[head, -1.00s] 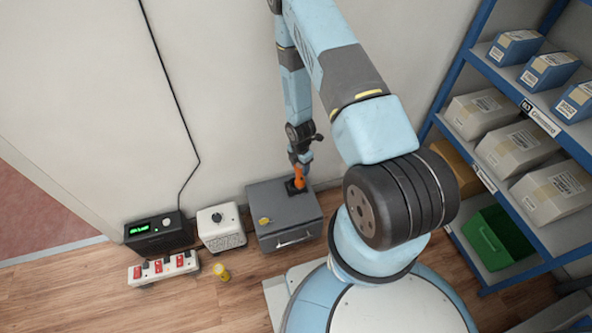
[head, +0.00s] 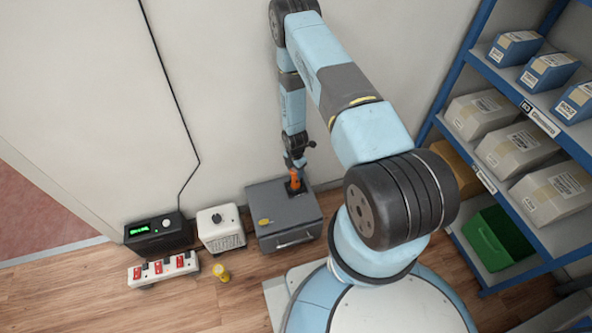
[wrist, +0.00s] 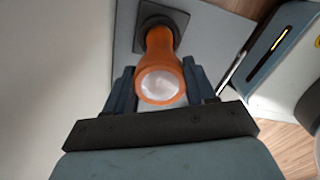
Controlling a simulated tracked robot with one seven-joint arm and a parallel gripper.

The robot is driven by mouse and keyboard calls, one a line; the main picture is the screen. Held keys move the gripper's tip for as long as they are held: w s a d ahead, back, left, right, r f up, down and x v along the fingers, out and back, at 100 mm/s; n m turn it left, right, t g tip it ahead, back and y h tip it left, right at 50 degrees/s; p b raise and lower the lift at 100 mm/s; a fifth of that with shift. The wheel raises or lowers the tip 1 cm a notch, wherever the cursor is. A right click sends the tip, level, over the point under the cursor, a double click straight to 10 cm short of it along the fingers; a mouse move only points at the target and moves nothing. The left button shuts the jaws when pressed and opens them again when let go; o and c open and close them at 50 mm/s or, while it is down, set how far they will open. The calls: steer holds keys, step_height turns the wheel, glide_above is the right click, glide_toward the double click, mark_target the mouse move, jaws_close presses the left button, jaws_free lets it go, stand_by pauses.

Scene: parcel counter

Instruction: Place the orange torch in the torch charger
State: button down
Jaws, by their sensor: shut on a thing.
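The orange torch (head: 295,181) is upright, between the fingers of my gripper (head: 293,165). In the wrist view the torch (wrist: 159,50) shows its pale round lens toward the camera, and my gripper (wrist: 160,88) is shut on its head. Its far end meets the dark square socket, which looks like the torch charger (wrist: 178,20), on top of a grey box. In the head view the charger (head: 302,189) is partly hidden by the torch. I cannot tell how deep the torch's end sits in it.
The grey box (head: 285,225) has a front handle and a small yellow disc on top. Left of it stand a white box with a knob (head: 220,228), a black unit with a green display (head: 158,234), a power strip (head: 163,269) and a yellow item (head: 221,272). Shelves (head: 487,180) stand right.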

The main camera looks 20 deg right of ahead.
steer(key=shift+c, duration=1.7)
jaws_free()
step_height(320, 180, up, 12)
steer(key=shift+r, duration=0.1)
